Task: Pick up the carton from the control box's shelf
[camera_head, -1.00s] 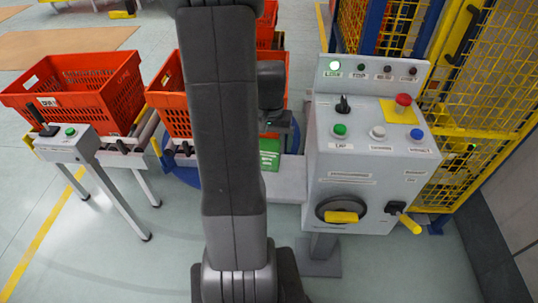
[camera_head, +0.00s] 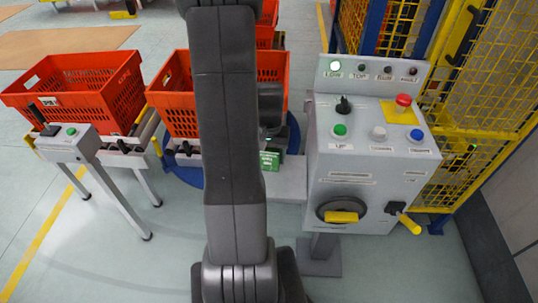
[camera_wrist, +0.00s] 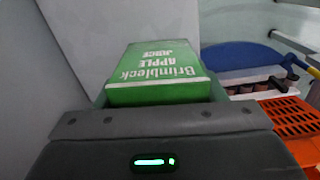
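The carton is a green box with white lettering that reads "Brimbleck apple juice". In the head view the carton (camera_head: 270,161) stands on the grey shelf (camera_head: 288,184) at the left side of the control box (camera_head: 365,170). Its upper part is hidden by my gripper (camera_head: 274,143). In the wrist view the carton (camera_wrist: 155,72) lies straight ahead of my gripper (camera_wrist: 158,100), with a finger close along each side. Whether the fingers press on it or leave a thin gap cannot be told.
Orange totes (camera_head: 85,92) sit on the roller conveyor at left, one partly behind my arm. A small grey pedestal (camera_head: 68,145) stands at its front. A yellow mesh fence (camera_head: 480,90) is behind the control box. The box's grey side wall (camera_wrist: 95,40) is close to my gripper's left.

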